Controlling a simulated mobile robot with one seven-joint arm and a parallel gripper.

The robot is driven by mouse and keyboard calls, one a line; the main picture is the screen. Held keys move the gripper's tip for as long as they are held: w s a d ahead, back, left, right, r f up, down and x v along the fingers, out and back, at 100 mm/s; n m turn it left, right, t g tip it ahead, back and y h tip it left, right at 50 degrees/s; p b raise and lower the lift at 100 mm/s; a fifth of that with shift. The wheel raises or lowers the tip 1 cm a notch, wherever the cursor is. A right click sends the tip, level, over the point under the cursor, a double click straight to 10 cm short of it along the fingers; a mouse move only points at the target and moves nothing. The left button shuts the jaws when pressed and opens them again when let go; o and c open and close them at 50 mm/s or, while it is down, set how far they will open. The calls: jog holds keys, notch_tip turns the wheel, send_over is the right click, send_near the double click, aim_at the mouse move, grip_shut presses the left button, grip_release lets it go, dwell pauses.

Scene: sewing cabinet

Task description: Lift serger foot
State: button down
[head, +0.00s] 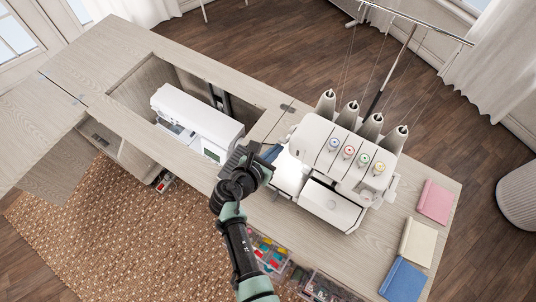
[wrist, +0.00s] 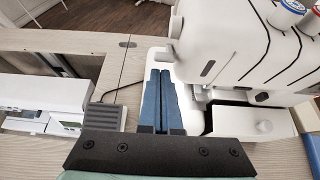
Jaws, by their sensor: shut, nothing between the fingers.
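The white serger (head: 345,155) stands on the right part of the cabinet top, with colored dials and thread cones at its back. It fills the upper right of the wrist view (wrist: 235,45). Its foot area (wrist: 202,94) shows small and partly shadowed beside the lower front housing; the foot itself is hard to make out. My gripper (head: 272,152) is at the serger's left side. In the wrist view its two blue fingers (wrist: 162,74) lie together, shut and empty, over the serger's pale left bed, left of the foot area and apart from it.
A white sewing machine (head: 197,118) sits in the cabinet opening to the left. A grey ribbed block (wrist: 104,117) with a cord lies left of my fingers. Pink (head: 435,202), cream (head: 418,241) and blue (head: 403,280) books lie at right. Clear bins (head: 268,253) stand below the front edge.

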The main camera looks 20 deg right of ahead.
jog(key=f, duration=0.1)
jog(key=f+b, duration=0.1)
jog(key=s+a+f+b, duration=0.1)
jog(key=shift+f, duration=0.3)
jog(key=s+a+r+p, duration=0.1)
jog(key=s+a+r, duration=0.3)
jog(key=r, duration=0.4)
jog(key=shift+a, duration=0.75)
jog(key=shift+r, duration=0.1)
